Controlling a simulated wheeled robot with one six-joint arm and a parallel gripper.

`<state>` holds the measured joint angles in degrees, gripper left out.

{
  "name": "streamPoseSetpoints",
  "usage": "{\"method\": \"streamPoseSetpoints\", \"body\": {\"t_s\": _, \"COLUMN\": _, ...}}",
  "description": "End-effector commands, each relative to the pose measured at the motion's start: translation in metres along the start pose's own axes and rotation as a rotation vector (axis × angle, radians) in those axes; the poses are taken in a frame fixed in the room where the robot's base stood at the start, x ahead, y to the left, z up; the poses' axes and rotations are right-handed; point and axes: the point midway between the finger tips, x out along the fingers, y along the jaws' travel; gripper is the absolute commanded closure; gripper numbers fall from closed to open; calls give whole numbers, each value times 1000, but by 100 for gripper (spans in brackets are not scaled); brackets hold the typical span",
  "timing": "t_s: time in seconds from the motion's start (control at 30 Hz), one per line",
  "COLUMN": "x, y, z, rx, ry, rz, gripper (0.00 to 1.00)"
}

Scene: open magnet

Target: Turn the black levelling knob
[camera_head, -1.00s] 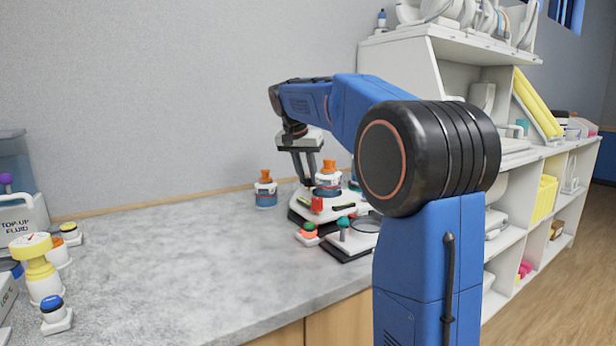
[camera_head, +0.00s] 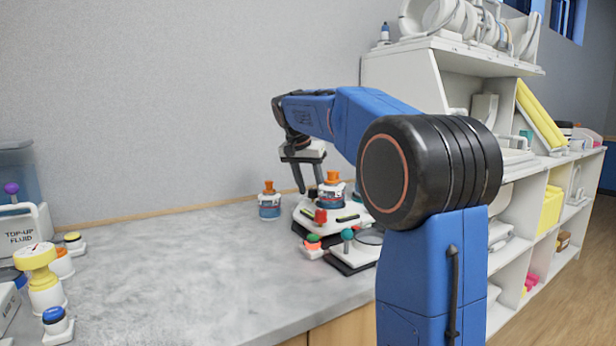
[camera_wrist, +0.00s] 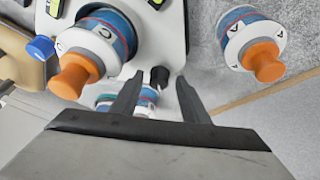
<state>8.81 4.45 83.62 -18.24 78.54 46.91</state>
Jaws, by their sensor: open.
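The black levelling knob (camera_wrist: 159,76) is a small dark knob on the edge of a white device base (camera_wrist: 150,22). In the wrist view it stands between the tips of my open gripper (camera_wrist: 159,84), apparently without contact; depth is hard to judge. In the head view my gripper (camera_head: 311,187) points down over the white device (camera_head: 340,217), and a small dark shape (camera_head: 312,194) between the fingers may be the knob.
A blue-banded bottle with orange cap (camera_head: 330,190) stands on the device; another (camera_head: 269,202) stands left of it. The counter's middle (camera_head: 180,270) is clear.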

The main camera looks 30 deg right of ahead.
Motion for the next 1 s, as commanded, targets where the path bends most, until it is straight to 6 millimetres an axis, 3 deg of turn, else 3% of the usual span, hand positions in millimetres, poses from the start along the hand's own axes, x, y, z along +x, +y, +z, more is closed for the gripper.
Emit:
{"method": "streamPoseSetpoints", "body": {"t_s": 0.17, "x": -19, "y": -1, "z": 0, "rx": -1, "ry": 2, "rz": -2, "gripper": 59}}
{"method": "streamPoseSetpoints", "body": {"t_s": 0.8, "x": -142, "y": -1, "z": 0, "rx": -1, "ry": 1, "rz": -2, "gripper": 59}}
{"method": "streamPoseSetpoints", "body": {"t_s": 1.0, "x": -165, "y": -1, "z": 0, "rx": -1, "ry": 1, "rz": -1, "gripper": 59}}
